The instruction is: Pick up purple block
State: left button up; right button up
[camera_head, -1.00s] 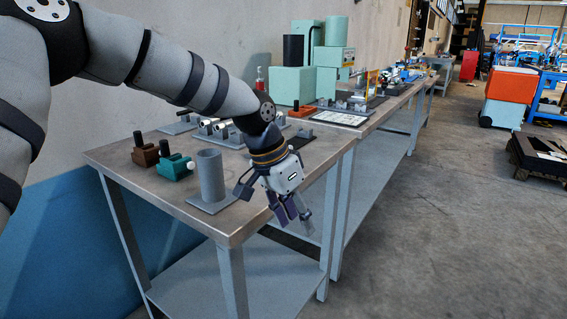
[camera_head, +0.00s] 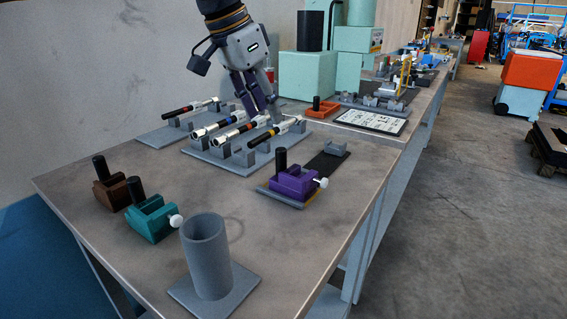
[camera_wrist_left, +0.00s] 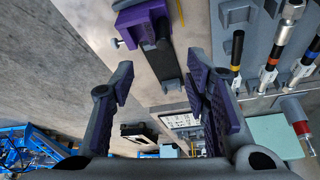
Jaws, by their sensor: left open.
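The purple block (camera_head: 293,183) sits on a small grey plate near the table's right side. It has an upright black post at its back and a white knob on its right. It also shows at the top of the left wrist view (camera_wrist_left: 141,20), beyond the fingers. My left gripper (camera_head: 262,110) points down behind and slightly left of the block, near the grey rack. Its purple-padded fingers (camera_wrist_left: 160,78) are apart with nothing held between them. My right gripper is not in view.
A grey rack (camera_head: 215,158) holds several torque-wrench-like tools. Brown (camera_head: 112,194) and teal (camera_head: 150,219) blocks stand at the left, and a grey tube (camera_head: 206,255) in front. A black strip (camera_head: 326,163) lies behind the purple block. Bare tabletop surrounds its front.

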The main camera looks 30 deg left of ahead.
aim_at(281, 149)
pick_arm(q)
jog(key=x, duration=1.1)
jog(key=shift+w+a+f+b, duration=0.15)
jog(key=shift+w+f+b, duration=0.1)
jog(key=shift+b, duration=0.15)
jog(key=shift+r, duration=0.1)
jog(key=shift+c, duration=0.4)
grip_shut()
